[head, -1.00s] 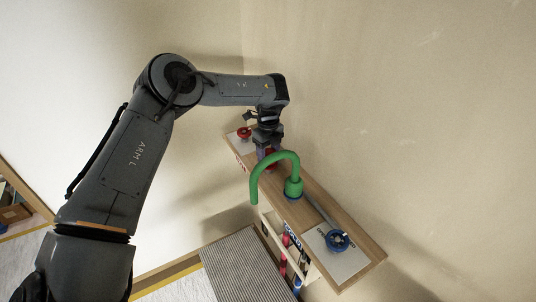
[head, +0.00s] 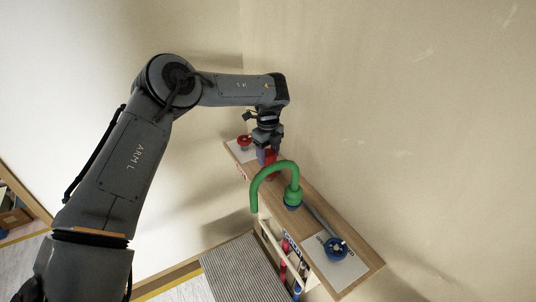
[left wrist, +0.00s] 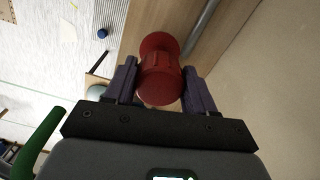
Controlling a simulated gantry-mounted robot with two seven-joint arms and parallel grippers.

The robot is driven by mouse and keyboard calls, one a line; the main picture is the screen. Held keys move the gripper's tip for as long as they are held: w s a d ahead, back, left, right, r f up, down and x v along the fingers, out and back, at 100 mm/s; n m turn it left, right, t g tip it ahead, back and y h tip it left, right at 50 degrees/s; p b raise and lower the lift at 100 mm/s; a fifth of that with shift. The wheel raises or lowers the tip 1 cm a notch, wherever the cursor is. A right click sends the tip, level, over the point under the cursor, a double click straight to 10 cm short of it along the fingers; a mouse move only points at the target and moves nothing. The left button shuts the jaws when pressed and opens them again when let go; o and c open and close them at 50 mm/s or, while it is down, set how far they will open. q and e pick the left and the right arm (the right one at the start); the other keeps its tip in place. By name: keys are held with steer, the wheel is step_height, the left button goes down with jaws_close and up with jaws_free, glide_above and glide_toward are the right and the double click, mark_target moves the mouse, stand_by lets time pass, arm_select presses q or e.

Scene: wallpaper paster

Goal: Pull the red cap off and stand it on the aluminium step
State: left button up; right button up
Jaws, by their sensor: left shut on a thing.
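My left gripper (head: 267,156) is above the wooden shelf, behind the green hooked pipe. Its purple fingers are on either side of a red cap (left wrist: 160,80) in the left wrist view, shut on it. The cap has a rounded near end and a wider round part beyond. A grey ribbed surface (head: 240,268), perhaps the aluminium step, lies lower, in front of the shelf. My right gripper is not in view.
The wooden shelf (head: 325,212) runs along the wall. On it stand the green hooked pipe (head: 291,180), a blue valve wheel (head: 335,249) and a red valve wheel (head: 244,141). A rack with several red and blue items (head: 284,250) is below. The ribbed surface looks clear.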

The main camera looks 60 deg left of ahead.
mark_target(268, 151)
arm_select(q)
steer(key=shift+r, duration=0.1)
steer(key=shift+r, duration=0.15)
steer(key=shift+r+p, duration=0.95)
steer(key=shift+r, duration=0.85)
